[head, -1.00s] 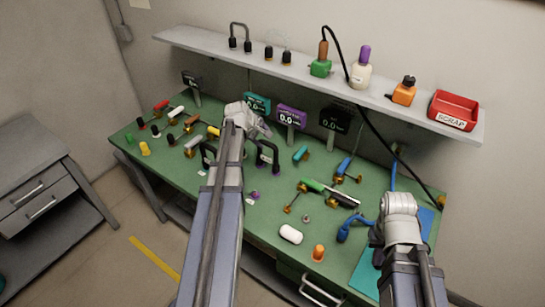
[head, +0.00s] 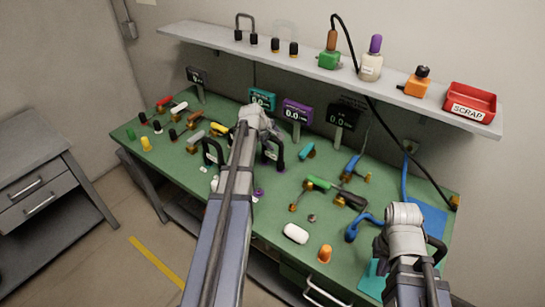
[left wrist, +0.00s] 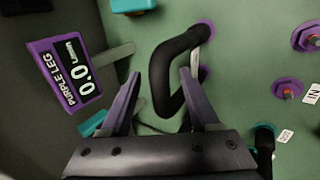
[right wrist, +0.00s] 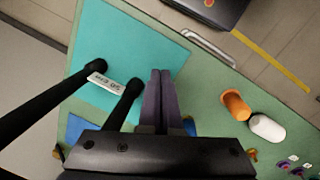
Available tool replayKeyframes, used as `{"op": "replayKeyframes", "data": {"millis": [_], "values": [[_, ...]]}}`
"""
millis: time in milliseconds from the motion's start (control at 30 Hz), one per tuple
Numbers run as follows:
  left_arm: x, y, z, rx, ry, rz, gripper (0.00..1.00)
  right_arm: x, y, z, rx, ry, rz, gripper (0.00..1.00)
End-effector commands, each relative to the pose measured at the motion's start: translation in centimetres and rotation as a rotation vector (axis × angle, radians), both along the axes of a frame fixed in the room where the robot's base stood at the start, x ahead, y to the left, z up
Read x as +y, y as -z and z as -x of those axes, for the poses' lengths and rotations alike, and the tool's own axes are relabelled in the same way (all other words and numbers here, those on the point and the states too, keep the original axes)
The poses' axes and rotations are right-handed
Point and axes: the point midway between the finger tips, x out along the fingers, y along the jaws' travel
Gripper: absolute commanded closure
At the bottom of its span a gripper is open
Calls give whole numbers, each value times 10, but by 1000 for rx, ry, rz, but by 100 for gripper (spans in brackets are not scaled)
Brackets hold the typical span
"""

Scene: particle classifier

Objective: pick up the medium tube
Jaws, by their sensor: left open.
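A black U-shaped tube (head: 281,152) stands by the purple-screened meter; in the left wrist view the bent tube (left wrist: 158,85) rises by a purple fitting. I cannot read a size on it. My left gripper (left wrist: 160,75) is open, with its fingers on either side of one leg of this tube; the right finger reaches inside the bend. I cannot tell whether they touch it. A second black tube (head: 208,150) stands left of my left arm. My right gripper (right wrist: 160,75) is shut and empty over the teal mat, beside a labelled black tube (right wrist: 120,105).
The purple meter (left wrist: 68,72) stands close to the left finger. Purple fittings (left wrist: 287,88) lie to the right. A white capsule (head: 296,233) and an orange piece (head: 325,253) lie at the bench front. A shelf (head: 300,62) with a red scrap bin (head: 471,97) runs behind.

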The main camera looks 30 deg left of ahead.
Motion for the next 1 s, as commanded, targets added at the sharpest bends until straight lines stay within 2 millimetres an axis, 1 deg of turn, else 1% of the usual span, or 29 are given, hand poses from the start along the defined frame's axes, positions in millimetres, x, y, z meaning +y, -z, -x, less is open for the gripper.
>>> {"op": "replayKeyframes", "data": {"millis": [100, 133, 667, 1000], "values": [[0, -1, 0, 0, 0, 0, 38, 0, -1, 0, 0, 0, 0, 100], [0, -1, 0, 0, 0, 0, 40, 0, -1, 0, 0, 0, 0, 100], [0, -1, 1, 0, 0, 0, 100, 0, -1, 0, 0, 0, 0, 100], [0, -1, 1, 0, -1, -1, 100, 0, -1, 0, 0, 0, 0, 100]]}}
